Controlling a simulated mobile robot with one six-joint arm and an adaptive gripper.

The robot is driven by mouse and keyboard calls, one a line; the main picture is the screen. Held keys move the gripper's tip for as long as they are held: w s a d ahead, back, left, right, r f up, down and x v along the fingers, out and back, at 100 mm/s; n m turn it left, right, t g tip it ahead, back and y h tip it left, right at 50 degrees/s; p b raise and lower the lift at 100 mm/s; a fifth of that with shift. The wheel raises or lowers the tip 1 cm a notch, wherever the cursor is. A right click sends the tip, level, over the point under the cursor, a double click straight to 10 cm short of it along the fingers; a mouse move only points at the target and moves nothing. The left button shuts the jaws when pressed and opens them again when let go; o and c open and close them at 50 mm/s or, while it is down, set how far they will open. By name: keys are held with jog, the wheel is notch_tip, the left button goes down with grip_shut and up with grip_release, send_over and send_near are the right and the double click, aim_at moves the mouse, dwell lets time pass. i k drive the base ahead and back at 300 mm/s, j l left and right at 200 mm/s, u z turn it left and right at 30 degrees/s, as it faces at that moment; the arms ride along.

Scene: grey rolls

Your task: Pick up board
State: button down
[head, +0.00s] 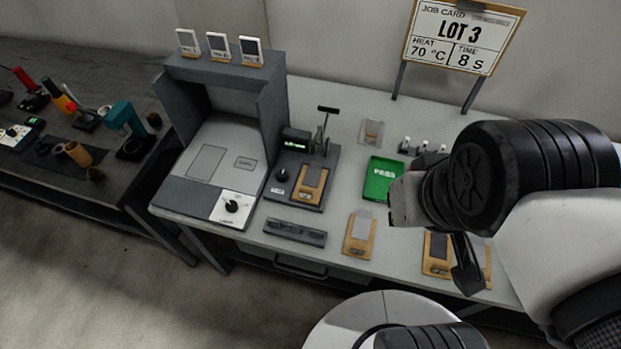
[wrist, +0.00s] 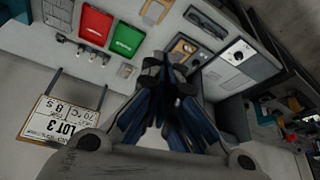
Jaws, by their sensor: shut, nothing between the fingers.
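Several tan boards with grey or dark rectangles are in the head view. One board (head: 360,232) lies near the bench's front edge, and another board (head: 437,253) lies to its right, partly behind my gripper. A third board (head: 312,180) sits in the dark press fixture (head: 286,191). I cannot tell which board is meant. My gripper (head: 468,280) is shut and empty, pointing down near the front right boards. In the wrist view my gripper (wrist: 165,66) has its fingers together, with a board (wrist: 153,11) beyond them.
A green PASS tray (head: 382,179) is mid-bench; a red tray (wrist: 95,23) shows in the wrist view. A grey heating station (head: 205,155) stands left. A dark rack (head: 295,232) lies at the front edge. The LOT 3 job card (head: 460,38) stands behind.

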aim_at(310, 181)
jog(key=i+j+z, duration=0.2)
jog(key=j, duration=0.25)
jog(key=j+z, duration=0.2)
jog(key=j, duration=0.2)
jog(key=j+z, duration=0.2)
jog(key=j, duration=0.3)
jog(key=i, duration=0.05)
